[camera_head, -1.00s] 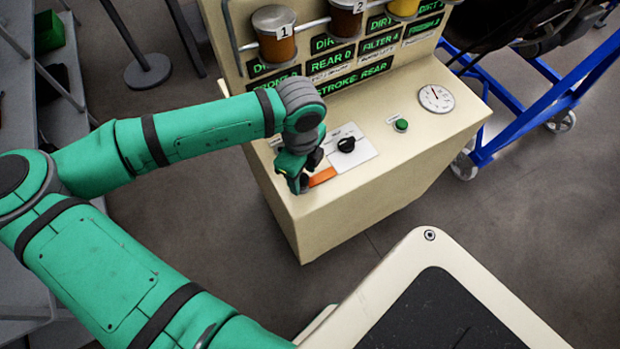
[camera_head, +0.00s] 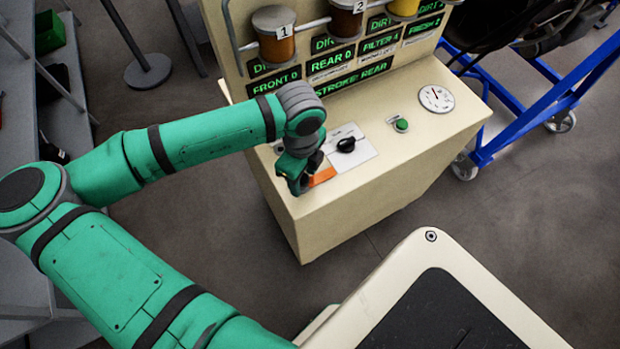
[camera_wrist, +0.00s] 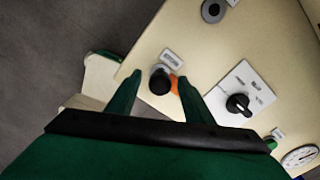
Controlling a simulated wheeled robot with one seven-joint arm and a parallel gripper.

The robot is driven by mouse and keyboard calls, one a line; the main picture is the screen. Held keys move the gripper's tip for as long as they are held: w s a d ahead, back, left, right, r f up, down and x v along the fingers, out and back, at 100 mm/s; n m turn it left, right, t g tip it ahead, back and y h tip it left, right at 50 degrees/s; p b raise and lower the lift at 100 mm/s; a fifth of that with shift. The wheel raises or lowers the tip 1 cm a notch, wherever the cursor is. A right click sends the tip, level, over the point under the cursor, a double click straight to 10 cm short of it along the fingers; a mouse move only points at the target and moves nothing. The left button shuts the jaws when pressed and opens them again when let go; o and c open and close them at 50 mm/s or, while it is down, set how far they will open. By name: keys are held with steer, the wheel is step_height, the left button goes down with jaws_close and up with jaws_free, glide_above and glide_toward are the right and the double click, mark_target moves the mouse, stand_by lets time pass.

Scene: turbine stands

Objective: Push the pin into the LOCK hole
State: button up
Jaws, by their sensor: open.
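My gripper (camera_head: 298,184) is over the front left corner of the cream console (camera_head: 350,215). In the wrist view my gripper (camera_wrist: 159,80) is open, with one green finger on each side of a round black knob (camera_wrist: 160,78). I cannot tell whether the fingers touch it. An orange piece (camera_wrist: 175,85) shows just right of the knob; the orange piece also shows beside my gripper in the head view (camera_head: 322,176). A small label (camera_wrist: 172,59) lies beyond the knob, too blurred to read. I cannot make out a pin or a LOCK hole for certain.
A black selector (camera_head: 346,145) on a white plate, a green button (camera_head: 401,125) and a gauge (camera_head: 436,98) are on the console top. A grey ring (camera_wrist: 213,10) lies farther off. The display (camera_head: 355,78) reads "STROKE: REAR". A blue frame (camera_head: 525,115) stands at right.

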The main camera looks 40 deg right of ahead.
jaws_close()
steer(key=shift+r, duration=0.75)
steer(key=shift+r, duration=3.25)
